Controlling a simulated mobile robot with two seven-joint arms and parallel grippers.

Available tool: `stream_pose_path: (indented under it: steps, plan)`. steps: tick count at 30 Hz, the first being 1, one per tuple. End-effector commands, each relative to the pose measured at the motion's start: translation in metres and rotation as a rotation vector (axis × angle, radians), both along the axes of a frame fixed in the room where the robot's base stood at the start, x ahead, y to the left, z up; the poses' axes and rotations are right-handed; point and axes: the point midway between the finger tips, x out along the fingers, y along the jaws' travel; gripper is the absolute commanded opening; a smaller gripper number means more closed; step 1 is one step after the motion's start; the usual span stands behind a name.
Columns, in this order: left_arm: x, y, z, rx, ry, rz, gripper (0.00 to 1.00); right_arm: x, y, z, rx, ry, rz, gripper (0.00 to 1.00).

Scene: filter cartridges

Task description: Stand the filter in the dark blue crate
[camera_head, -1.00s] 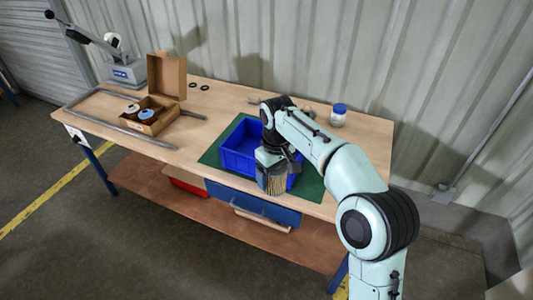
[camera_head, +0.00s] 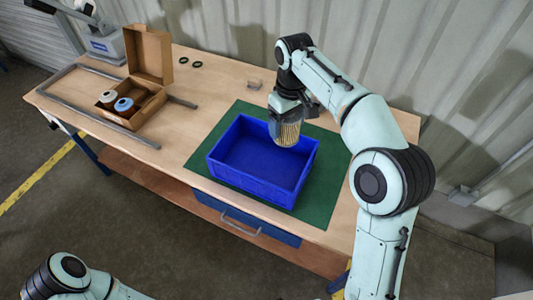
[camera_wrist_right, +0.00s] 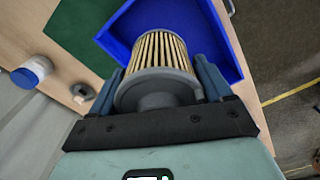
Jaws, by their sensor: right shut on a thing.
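The dark blue crate (camera_head: 252,185) sits empty on a green mat (camera_head: 318,205) on the workbench. My right gripper (camera_head: 288,122) is shut on the filter (camera_head: 286,134), a pleated cream cylinder with a grey end cap.
A blue-lidded jar (camera_wrist_right: 38,68) shows in the wrist view.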

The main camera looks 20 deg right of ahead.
Motion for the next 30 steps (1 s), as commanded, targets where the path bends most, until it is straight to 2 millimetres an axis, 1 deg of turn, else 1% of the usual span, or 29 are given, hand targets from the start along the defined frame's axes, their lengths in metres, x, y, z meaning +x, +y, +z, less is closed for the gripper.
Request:
stream_pose_path:
  steps: [2,5,8,15,18,21,26,29,30]
  plan:
    - [-0.001,0.000,-0.001,0.001,0.002,0.000,0.00,0.000,0.000,-0.001,0.000,0.000,0.000,0.47]
    - [-0.003,0.000,-0.005,0.000,0.004,0.001,0.00,-0.001,0.000,-0.012,0.000,0.003,0.000,0.47]
    - [-0.008,0.000,-0.013,0.000,0.009,0.001,0.00,-0.002,0.000,-0.035,0.001,0.006,0.000,0.47]
    - [-0.016,0.000,-0.029,0.000,0.019,0.001,0.00,-0.002,0.000,-0.100,-0.001,0.007,0.000,0.47]
    - [-0.018,0.000,-0.033,0.001,0.021,0.000,0.00,-0.002,0.000,-0.122,0.000,0.005,0.000,0.47]
    - [-0.019,0.000,-0.034,0.000,0.021,0.000,0.00,-0.001,0.000,-0.136,-0.001,0.003,0.000,0.47]
    - [-0.019,0.000,-0.035,0.000,0.021,0.000,0.00,-0.001,0.001,-0.146,0.000,0.001,0.000,0.47]
    - [-0.020,0.000,-0.038,0.000,0.023,0.001,0.00,-0.001,0.001,-0.161,0.000,0.004,0.000,0.47]
    - [-0.020,0.000,-0.039,0.000,0.024,0.001,0.00,-0.001,0.000,-0.169,0.000,0.004,0.000,0.47]
